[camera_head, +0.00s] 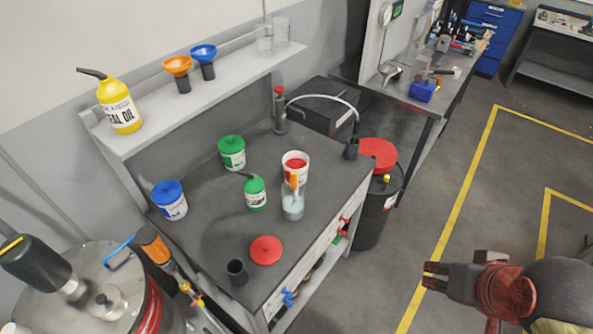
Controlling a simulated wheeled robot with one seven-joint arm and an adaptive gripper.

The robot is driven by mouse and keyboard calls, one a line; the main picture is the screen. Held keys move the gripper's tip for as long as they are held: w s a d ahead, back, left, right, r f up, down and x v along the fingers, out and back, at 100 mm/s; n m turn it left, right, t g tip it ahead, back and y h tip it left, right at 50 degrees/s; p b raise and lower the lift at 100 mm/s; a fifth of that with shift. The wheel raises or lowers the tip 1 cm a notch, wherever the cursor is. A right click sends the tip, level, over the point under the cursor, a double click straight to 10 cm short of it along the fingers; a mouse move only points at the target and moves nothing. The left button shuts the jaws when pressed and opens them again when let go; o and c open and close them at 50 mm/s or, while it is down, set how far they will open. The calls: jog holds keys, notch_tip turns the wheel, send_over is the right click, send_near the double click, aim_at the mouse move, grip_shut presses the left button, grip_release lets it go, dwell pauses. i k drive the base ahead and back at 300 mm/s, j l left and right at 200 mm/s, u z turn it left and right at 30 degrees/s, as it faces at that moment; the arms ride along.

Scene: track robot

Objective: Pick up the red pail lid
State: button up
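The red pail lid (266,250) is a round red disc lying flat on the dark top of the workbench (215,240), near its front edge. A white pail (295,167) without a lid, red inside, stands further back on the same bench. My gripper (428,276) is at the lower right, over the floor and well to the right of the bench, far from the lid. It points left and is seen small and dark. I cannot tell whether its fingers are apart. Nothing shows held in it.
A dark cup (237,272) stands left of the lid. A red-topped drum (377,156) stands beside the bench. The floor around my gripper is open.

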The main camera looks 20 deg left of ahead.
aim_at(266, 250)
jog(key=u, duration=1.45)
